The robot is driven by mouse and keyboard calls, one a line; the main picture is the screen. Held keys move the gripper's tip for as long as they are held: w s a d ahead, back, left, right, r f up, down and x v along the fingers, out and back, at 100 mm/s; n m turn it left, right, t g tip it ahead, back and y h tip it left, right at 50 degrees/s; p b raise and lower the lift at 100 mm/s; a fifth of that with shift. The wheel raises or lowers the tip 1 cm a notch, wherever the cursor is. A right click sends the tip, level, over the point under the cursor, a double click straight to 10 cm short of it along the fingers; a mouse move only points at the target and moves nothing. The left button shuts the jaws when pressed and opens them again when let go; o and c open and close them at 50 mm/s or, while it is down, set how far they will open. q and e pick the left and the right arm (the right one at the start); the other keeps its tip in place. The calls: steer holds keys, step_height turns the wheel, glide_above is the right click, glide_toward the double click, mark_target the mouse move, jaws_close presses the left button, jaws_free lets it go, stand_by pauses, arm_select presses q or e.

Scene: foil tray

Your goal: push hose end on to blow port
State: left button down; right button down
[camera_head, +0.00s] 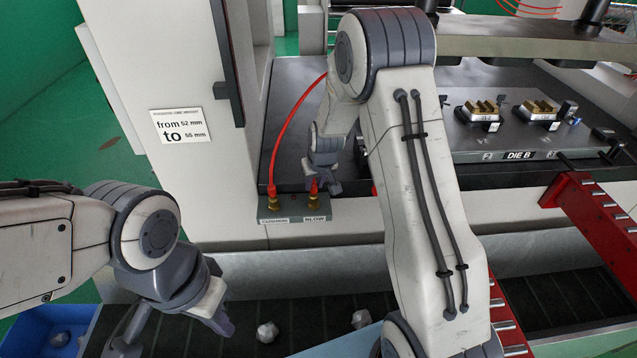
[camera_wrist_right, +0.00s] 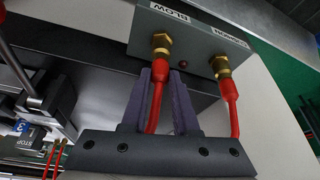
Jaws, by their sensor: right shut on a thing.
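The grey port block (camera_head: 292,208) sits on the machine's front ledge, with a port labelled CUSHION and a brass blow port (camera_head: 314,203) labelled BLOW. My right gripper (camera_head: 322,180) is shut on a red hose; its red hose end (camera_wrist_right: 159,72) lines up with the brass blow port (camera_wrist_right: 161,43) and meets it in the right wrist view. I cannot tell how far it is pushed on. A second red hose (camera_wrist_right: 231,95) is on the CUSHION fitting (camera_wrist_right: 221,67). My left gripper (camera_head: 172,330) is open and empty, low at the left over the conveyor.
A dark die plate (camera_head: 462,130) with brass-topped parts lies behind my right arm. Red rails (camera_head: 590,215) stand at the right. Pale lumps (camera_head: 267,332) lie on the dark conveyor in front, and a blue bin (camera_head: 40,335) is at lower left.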

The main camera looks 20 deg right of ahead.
stand_by(0.7)
steer(key=c, duration=0.6)
jaws_free()
steer(key=shift+o, duration=0.7)
steer(key=o, duration=0.3)
steer(key=shift+o, duration=0.2)
